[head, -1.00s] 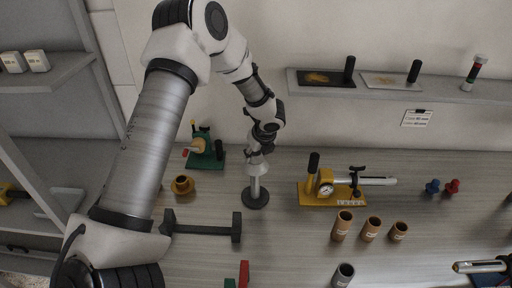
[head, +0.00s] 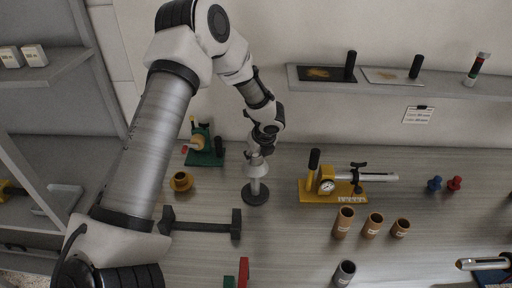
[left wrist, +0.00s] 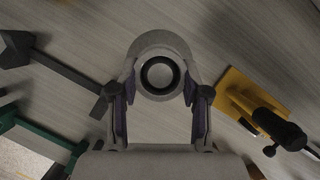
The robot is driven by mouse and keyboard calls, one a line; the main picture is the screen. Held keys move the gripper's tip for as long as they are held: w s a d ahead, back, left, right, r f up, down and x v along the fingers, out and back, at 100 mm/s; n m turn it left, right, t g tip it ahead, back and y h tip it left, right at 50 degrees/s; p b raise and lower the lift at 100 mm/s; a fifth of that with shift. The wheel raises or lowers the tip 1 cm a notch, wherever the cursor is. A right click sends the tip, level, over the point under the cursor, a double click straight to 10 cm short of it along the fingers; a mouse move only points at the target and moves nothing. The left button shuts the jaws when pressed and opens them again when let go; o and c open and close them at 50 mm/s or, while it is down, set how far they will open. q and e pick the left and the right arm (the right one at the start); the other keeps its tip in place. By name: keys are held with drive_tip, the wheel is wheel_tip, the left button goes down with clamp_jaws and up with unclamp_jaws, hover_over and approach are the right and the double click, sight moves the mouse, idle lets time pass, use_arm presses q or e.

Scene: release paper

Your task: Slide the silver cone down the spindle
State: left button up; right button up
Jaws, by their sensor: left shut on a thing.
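The silver cone (head: 257,167) is around the upper part of the spindle, a pale upright post on a round dark base (head: 255,195). A stretch of bare post (head: 255,186) shows between the cone and the base. My left gripper (head: 262,150) is above the base, shut on the cone. In the left wrist view, the cone (left wrist: 160,37) appears from above as a pale ring with a dark round opening. The two fingers of the left gripper (left wrist: 160,88) flank its near side. My right gripper is not in view.
A green device (head: 206,150) and a yellow cup (head: 181,181) are behind left. Several brown tubes (head: 371,226) stand front right.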

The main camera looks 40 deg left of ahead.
use_arm(q)
drive_tip(key=shift+f+b, duration=2.8)
drive_tip(key=shift+f, duration=1.15)
drive_tip(key=o, duration=1.3)
drive_tip(key=shift+o, duration=0.2)
drive_tip(key=shift+r, duration=0.1)
approach(256, 172)
drive_tip(key=shift+w+a+f, duration=0.3)
drive_tip(key=shift+w+a, duration=0.05)
drive_tip(key=shift+w, duration=0.15)
drive_tip(key=shift+w+a+f, duration=0.3)
drive_tip(key=shift+w+a, duration=0.05)
drive_tip(key=shift+w, duration=0.2)
